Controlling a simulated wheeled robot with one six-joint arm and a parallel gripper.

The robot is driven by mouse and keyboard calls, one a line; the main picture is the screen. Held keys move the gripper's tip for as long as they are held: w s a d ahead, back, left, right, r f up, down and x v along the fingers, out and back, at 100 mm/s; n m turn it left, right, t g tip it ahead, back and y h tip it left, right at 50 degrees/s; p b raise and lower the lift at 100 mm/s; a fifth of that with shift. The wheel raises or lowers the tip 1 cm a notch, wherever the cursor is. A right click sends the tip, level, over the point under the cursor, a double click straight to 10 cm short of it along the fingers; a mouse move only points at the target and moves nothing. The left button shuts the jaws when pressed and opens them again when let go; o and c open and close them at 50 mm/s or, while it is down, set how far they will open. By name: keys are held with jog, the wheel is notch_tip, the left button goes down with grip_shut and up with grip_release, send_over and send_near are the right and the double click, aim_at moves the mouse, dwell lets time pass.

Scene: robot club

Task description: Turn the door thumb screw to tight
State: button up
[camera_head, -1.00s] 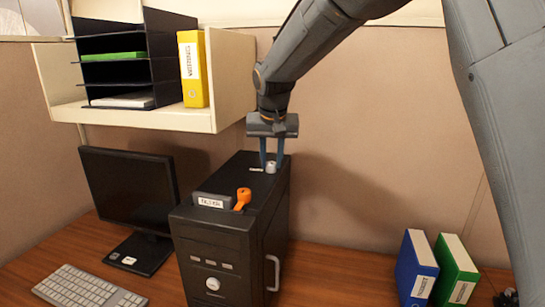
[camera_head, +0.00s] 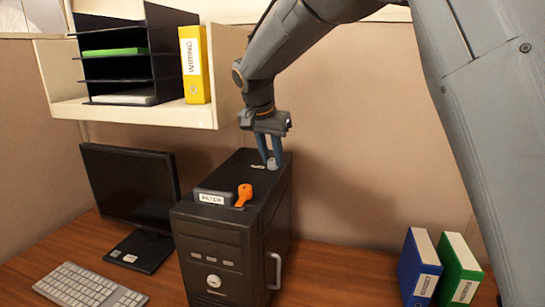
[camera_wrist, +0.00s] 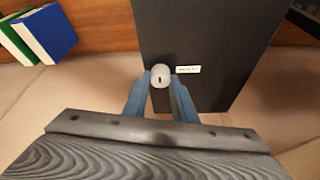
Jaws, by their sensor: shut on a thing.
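The thumb screw (camera_head: 272,164) is a small pale grey knob on the rear top of the black computer case (camera_head: 206,242). In the wrist view the thumb screw (camera_wrist: 160,75) shows a short dark mark on its top, and a small white label (camera_wrist: 187,69) lies beside it. My gripper (camera_head: 268,158) reaches down from above with its blue fingers on either side of the knob. In the wrist view my gripper (camera_wrist: 160,88) is shut on the thumb screw. The lower part of the screw is hidden. The case's side handle (camera_head: 274,271) is a grey bar.
An orange lever (camera_head: 243,194) and a block labelled FILTER (camera_head: 212,197) sit on the case's front top. A monitor (camera_head: 132,200) and keyboard (camera_head: 88,286) stand left. A shelf (camera_head: 140,115) hangs behind. Blue (camera_head: 418,266) and green (camera_head: 459,270) binders stand right.

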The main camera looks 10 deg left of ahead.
jog(key=shift+a, duration=0.1)
jog(key=o, duration=1)
jog(key=shift+o, duration=0.2)
jog(key=d+b+v, duration=0.1)
jog(key=b+v, duration=0.1)
jog(key=v, duration=0.5)
jog(key=shift+a+r+b, duration=0.3)
jog(key=shift+a+r, duration=0.1)
jog(key=shift+a, duration=0.1)
jog(key=shift+s, duration=0.15)
jog(key=s+d+f+n+g, duration=0.1)
jog(key=s+d+f, duration=0.3)
jog(key=d+f, duration=0.45)
jog(key=s+d+f+n+g, duration=0.15)
jog(key=s+d+f, duration=0.25)
jog(key=d+f, duration=0.5)
jog(key=s+d+f+n, duration=0.1)
jog(key=s+d+f, duration=0.4)
jog(key=s, duration=0.3)
jog(key=s+d+f+y+b, duration=0.1)
jog(key=s+d+f, duration=0.4)
jog(key=s+d, duration=0.2)
jog(key=shift+s+d+f+n, duration=0.25)
jog(key=shift+s+f+n, duration=0.1)
jog(key=shift+s, duration=0.55)
